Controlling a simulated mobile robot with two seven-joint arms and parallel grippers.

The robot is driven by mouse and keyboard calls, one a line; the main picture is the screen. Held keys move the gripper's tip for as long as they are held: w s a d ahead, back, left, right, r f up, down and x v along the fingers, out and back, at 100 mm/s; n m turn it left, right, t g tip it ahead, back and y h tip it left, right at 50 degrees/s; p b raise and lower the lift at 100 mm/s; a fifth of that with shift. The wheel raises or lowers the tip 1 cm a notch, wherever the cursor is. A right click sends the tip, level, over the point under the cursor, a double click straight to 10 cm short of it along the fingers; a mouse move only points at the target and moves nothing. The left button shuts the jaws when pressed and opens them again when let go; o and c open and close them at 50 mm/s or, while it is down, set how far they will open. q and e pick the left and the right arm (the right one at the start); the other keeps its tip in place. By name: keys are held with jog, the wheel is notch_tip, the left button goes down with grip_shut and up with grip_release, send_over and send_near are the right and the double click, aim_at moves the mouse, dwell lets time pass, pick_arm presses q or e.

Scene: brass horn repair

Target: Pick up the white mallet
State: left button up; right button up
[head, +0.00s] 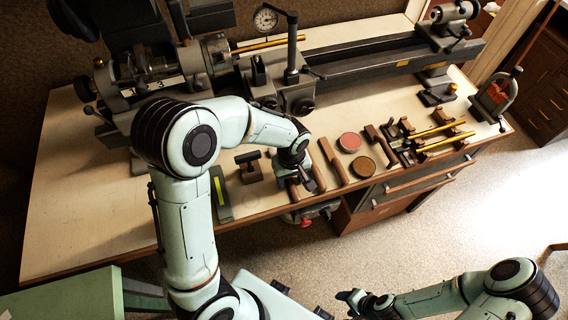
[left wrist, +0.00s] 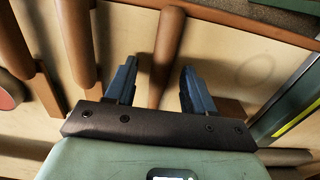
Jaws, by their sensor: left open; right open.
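No white mallet head shows clearly in either view. A brown wooden handle (left wrist: 168,38) lies between the two spread fingers of my left gripper (left wrist: 157,82) in the left wrist view. Its far end under the gripper is hidden, so I cannot tell what head it carries. In the head view, my left gripper (head: 297,172) is over the row of tool handles near the bench's front edge, and the handle end (head: 291,191) shows below it. My right gripper (head: 349,301) is open and empty, low in front of the bench and away from it.
Other wooden handles (left wrist: 74,38) lie just left in the left wrist view. Red (head: 349,142) and brown (head: 363,167) round tins sit to their right in the head view. A dark T-shaped tool (head: 249,164) is to the left. A lathe (head: 360,62) fills the bench's back.

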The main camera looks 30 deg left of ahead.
aim_at(290, 180)
pick_arm(q)
jog(key=shift+f, duration=0.25)
jog(key=shift+s, duration=0.1)
grip_shut()
jog(key=shift+r, duration=0.15)
notch_tip(290, 180, up, 10)
jog(key=shift+p, duration=0.3)
